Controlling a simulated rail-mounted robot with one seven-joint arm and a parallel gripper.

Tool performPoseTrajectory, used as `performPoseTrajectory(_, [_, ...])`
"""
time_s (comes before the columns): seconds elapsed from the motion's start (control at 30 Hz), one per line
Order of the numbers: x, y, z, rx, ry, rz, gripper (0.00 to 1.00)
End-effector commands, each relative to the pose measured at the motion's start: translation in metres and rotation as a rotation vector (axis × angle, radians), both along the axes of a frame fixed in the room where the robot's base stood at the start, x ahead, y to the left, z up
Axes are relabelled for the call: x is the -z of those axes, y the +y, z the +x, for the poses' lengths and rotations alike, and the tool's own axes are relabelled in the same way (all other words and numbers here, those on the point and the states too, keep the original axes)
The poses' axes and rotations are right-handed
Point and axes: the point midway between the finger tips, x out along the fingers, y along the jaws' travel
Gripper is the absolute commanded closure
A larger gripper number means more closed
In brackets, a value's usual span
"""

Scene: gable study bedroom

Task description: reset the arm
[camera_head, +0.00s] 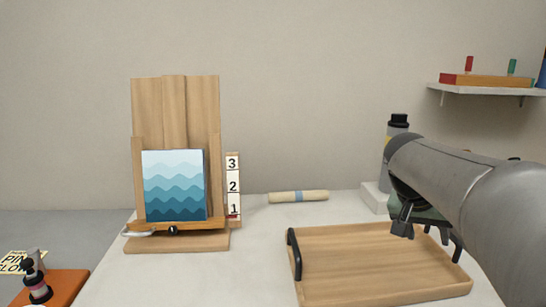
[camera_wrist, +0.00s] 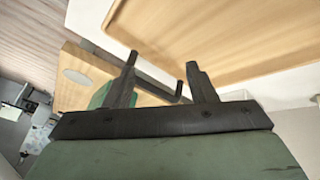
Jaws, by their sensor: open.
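My gripper (camera_head: 428,232) is at the right in the head view, at the end of my grey arm, in front of or above the back right part of the wooden tray. In the wrist view my gripper (camera_wrist: 164,64) has its two dark fingers apart, with nothing held between them. The wooden tray (camera_head: 375,270) with a black handle lies flat on the white table. It also shows in the wrist view (camera_wrist: 215,35), at the top.
A wooden easel (camera_head: 175,110) with a blue wave picture (camera_head: 174,187) stands at left, beside a number strip (camera_head: 233,187). A rolled cylinder (camera_head: 298,197) lies behind the tray. A black-capped bottle (camera_head: 397,124) stands behind my arm. A wall shelf (camera_head: 490,90) is at upper right.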

Motion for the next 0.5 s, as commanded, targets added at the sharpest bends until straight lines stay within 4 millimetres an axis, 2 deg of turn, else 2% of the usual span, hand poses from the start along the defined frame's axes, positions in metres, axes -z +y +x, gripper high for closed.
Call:
performPoseTrajectory(0.03, [-0.021, 0.021, -0.019, -0.082, 0.048, 0.06, 0.49])
performPoseTrajectory(0.2, [-0.016, 0.094, -0.085, -0.361, 0.185, 0.226, 0.49])
performPoseTrajectory(0.3, [-0.014, 0.128, -0.127, -0.494, 0.244, 0.297, 0.49])
performPoseTrajectory(0.4, [-0.01, 0.151, -0.162, -0.592, 0.286, 0.345, 0.49])
performPoseTrajectory(0.5, [-0.005, 0.164, -0.186, -0.653, 0.314, 0.373, 0.49])
